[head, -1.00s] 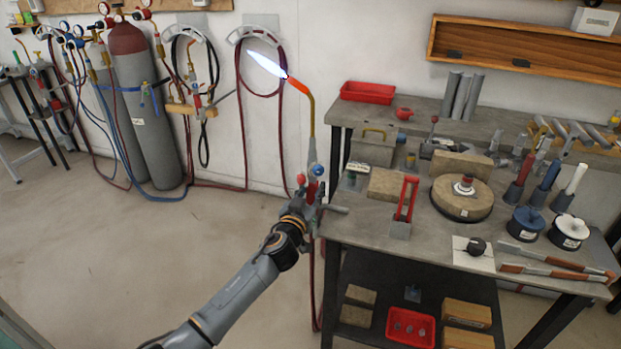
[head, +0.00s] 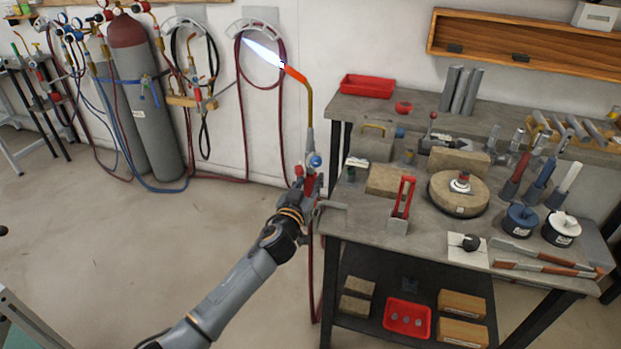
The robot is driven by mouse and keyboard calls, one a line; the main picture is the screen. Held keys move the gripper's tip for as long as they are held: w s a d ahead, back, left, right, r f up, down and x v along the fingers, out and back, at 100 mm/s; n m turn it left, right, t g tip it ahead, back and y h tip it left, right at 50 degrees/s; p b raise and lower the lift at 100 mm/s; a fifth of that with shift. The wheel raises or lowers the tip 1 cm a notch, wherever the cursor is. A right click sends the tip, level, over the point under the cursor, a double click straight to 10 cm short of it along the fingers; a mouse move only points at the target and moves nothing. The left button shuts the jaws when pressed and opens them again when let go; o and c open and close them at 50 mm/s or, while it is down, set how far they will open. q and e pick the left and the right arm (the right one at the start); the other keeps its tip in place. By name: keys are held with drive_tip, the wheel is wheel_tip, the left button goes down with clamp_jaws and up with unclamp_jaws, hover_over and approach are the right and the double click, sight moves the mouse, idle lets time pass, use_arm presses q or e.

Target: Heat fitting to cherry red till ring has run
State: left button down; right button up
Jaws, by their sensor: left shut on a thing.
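My left gripper (head: 308,196) is shut on a brazing torch (head: 310,120), held upright left of the workbench. The torch is lit. A blue-white flame (head: 262,52) leaves its orange-red tip and points up and left, toward the wall, away from the bench. A small metal fitting (head: 462,180) stands on a round firebrick turntable (head: 458,206) on the bench. The flame is well apart from the fitting. My right gripper is not in view.
The workbench (head: 395,243) carries a red-handled stand (head: 403,203), firebricks, black pots (head: 520,221) and orange-handled tools (head: 545,268). Gas cylinders (head: 145,95) stand by the wall at left. A hose hangs below the torch. Floor left of the bench is clear.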

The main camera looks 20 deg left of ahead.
use_arm(q)
drive_tip(key=shift+s+a+r+p, duration=0.15)
drive_tip(key=shift+s+p, duration=0.15)
drive_tip(key=shift+s, duration=1.3)
drive_tip(key=shift+s+r+p, duration=0.1)
drive_tip(key=shift+s+p, duration=0.2)
drive_tip(key=shift+s, duration=1.25)
